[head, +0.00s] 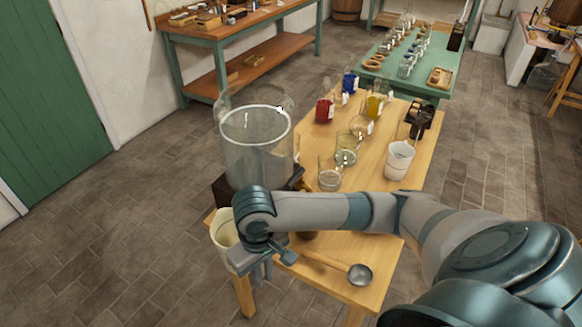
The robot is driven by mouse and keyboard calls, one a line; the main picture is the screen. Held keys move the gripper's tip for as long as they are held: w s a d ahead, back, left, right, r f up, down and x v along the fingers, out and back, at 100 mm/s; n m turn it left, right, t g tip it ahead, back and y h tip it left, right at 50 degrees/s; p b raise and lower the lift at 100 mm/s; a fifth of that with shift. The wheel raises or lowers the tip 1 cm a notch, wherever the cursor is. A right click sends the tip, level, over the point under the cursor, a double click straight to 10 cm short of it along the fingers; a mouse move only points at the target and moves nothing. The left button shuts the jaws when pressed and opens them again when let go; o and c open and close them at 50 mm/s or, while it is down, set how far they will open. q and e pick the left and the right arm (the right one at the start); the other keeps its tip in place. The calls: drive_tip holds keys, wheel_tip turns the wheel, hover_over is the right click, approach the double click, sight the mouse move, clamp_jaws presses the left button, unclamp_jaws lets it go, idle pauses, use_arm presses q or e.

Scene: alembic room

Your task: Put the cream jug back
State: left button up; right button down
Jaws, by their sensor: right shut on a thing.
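The cream jug (222,238) is at the near left corner of the wooden table, low beside the big glass vessel. It looks upright, with its open top showing. My right gripper (264,270) reaches across the table from the right and is shut at the jug's right side, holding it. The gripper and wrist hide part of the jug, and I cannot tell whether its base touches anything. My left gripper is not in view.
A large glass vessel (255,150) on a dark base stands just behind the jug. A ladle (359,274) lies at the front of the wooden table (375,250). A white beaker (399,160), glass jars and a red container (324,110) stand farther back. Floor is clear at left.

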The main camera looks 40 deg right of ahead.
use_arm(q)
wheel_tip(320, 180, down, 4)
drive_tip(key=b, duration=0.2)
drive_tip(key=shift+b, duration=0.3)
use_arm(e)
drive_tip(key=f, duration=0.4)
drive_tip(key=shift+s+f, duration=0.1)
drive_tip(key=shift+s, duration=0.2)
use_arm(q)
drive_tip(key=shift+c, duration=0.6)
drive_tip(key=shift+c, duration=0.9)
